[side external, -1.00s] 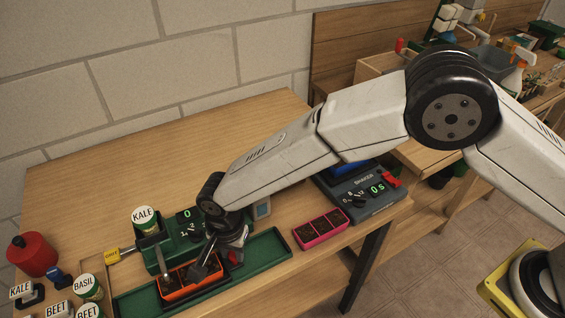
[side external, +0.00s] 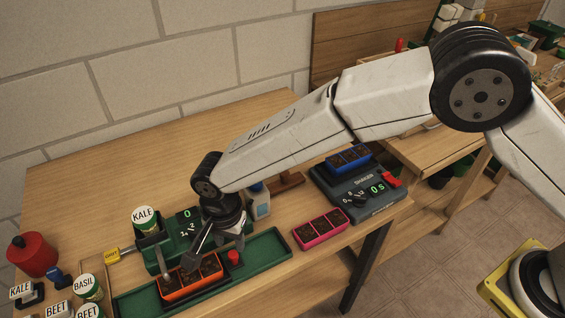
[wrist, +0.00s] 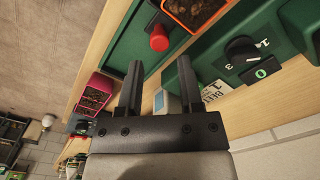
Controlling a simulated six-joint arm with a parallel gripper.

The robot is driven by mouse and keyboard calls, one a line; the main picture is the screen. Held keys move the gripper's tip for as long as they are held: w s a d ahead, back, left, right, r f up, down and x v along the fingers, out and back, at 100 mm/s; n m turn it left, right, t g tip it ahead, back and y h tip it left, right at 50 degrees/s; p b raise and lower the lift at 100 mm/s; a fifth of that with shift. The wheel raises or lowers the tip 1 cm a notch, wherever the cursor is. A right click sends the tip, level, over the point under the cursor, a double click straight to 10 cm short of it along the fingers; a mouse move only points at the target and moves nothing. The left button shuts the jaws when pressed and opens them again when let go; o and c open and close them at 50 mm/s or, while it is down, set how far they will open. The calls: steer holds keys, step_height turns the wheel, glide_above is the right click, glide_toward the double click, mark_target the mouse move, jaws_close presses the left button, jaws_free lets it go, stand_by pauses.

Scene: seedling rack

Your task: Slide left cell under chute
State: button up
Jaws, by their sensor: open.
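The orange tray (side external: 200,287) has three soil-filled cells and lies in the long green track (side external: 268,250). Part of it shows at the top of the wrist view (wrist: 197,28). The grey chute (side external: 164,262) comes down from the green seeder (side external: 188,238), its lower end at the tray's left cell. I cannot tell how exactly they line up. A red knob (side external: 233,257) stands on the track just right of the tray. My gripper (wrist: 159,62) is open and empty, above the tray's right part and the knob, apart from the tray.
A pink tray (side external: 320,229) lies to the right. Behind it is a shaker (side external: 362,197) with a blue tray (side external: 348,158) on it. Labelled seed jars (side external: 86,287) and a red canister (side external: 32,254) stand at left. The back of the table is clear.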

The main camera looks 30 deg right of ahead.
steer(key=shift+r, duration=1.8)
steer(key=shift+w+d+r, duration=0.1)
steer(key=shift+w+d, duration=0.05)
steer(key=shift+d, duration=0.1)
steer(key=w+d+r+n+t, duration=0.1)
steer(key=d+r+n, duration=0.1)
steer(key=d, duration=0.8)
steer(key=d+r+n, duration=0.2)
steer(key=d, duration=0.8)
steer(key=s+d+n, duration=0.2)
steer(key=s+d, duration=0.4)
steer(key=d, duration=0.2)
steer(key=s+d+n+t, duration=0.1)
steer(key=s+d+n, duration=0.2)
steer(key=d, duration=0.6)
steer(key=s, duration=0.2)
steer(key=shift+s+d+t, duration=0.15)
steer(key=shift+s+t, duration=0.15)
steer(key=shift+s, duration=0.1)
